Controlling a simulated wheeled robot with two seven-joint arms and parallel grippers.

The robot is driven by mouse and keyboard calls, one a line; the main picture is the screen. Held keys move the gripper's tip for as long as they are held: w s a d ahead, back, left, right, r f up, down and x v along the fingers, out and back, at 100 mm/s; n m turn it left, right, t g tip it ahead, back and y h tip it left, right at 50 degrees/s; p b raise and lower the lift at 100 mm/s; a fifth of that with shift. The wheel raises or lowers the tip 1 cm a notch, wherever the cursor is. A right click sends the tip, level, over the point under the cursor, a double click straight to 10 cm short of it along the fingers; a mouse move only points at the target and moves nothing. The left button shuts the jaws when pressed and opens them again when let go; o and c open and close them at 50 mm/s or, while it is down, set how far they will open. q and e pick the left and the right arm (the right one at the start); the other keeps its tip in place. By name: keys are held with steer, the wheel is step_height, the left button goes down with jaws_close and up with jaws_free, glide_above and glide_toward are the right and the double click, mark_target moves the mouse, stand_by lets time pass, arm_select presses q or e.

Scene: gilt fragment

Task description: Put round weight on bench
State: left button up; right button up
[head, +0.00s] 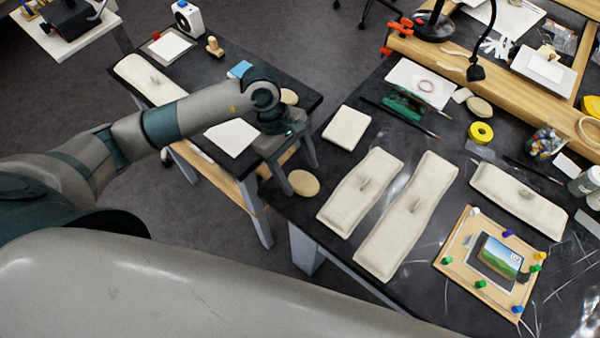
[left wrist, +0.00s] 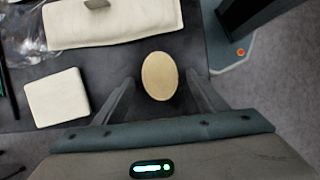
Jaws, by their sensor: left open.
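A round beige weight (head: 303,183) lies near the left corner of the large dark bench (head: 285,208). In the left wrist view the round weight (left wrist: 160,76) shows over the dark bench top, close to its edge. My left gripper (head: 301,179) is open, with its fingers on either side of the weight. In the wrist view a gap shows between the weight and each finger, and I cannot tell the height of the fingertips above the bench. Another round beige piece (head: 289,97) lies on the smaller dark table (head: 215,62). My right gripper is not in view.
A square pad (head: 346,128) and long padded pieces (head: 361,192) (head: 407,217) lie right of the gripper. A further round piece (head: 479,107), yellow tape (head: 481,132) and a wooden board (head: 489,262) are farther right. A floor gap separates the bench and small table.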

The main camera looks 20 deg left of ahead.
arm_select(q)
steer(key=b+v, duration=0.4)
steer(key=v, duration=0.6)
steer(key=shift+a+r, duration=0.15)
steer(key=shift+r, duration=0.15)
